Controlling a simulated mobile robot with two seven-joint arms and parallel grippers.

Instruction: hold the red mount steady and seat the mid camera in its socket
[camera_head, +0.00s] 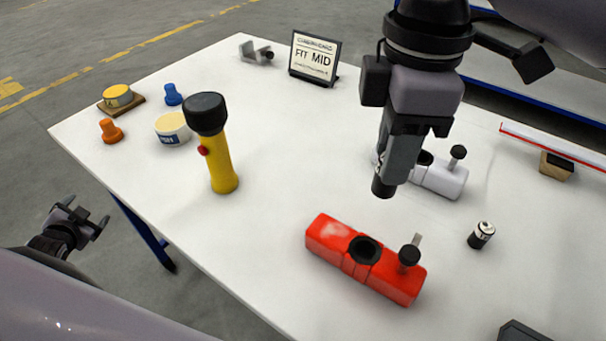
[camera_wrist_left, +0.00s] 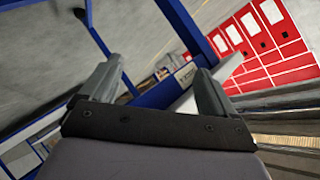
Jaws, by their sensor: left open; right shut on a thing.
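The red mount (camera_head: 335,240) lies near the front of the white table, with a dark round socket (camera_head: 365,250) in its middle and a black knob (camera_head: 409,256) at its right end. My right gripper (camera_head: 390,172) is shut on a small dark cylinder (camera_head: 383,187), apparently the mid camera, mostly hidden by the fingers. It hangs above the table, behind the red mount in the picture and apart from it. My left gripper (camera_head: 82,219) is open and empty, off the table's left edge. Its open fingers also show in the left wrist view (camera_wrist_left: 160,90).
A white mount (camera_head: 440,178) lies partly behind my right gripper. A small camera-like cylinder (camera_head: 481,235) stands right of the red mount. A yellow flashlight (camera_head: 219,160) stands at the left. A sign reading "FIT MID" (camera_head: 314,58) stands at the back.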

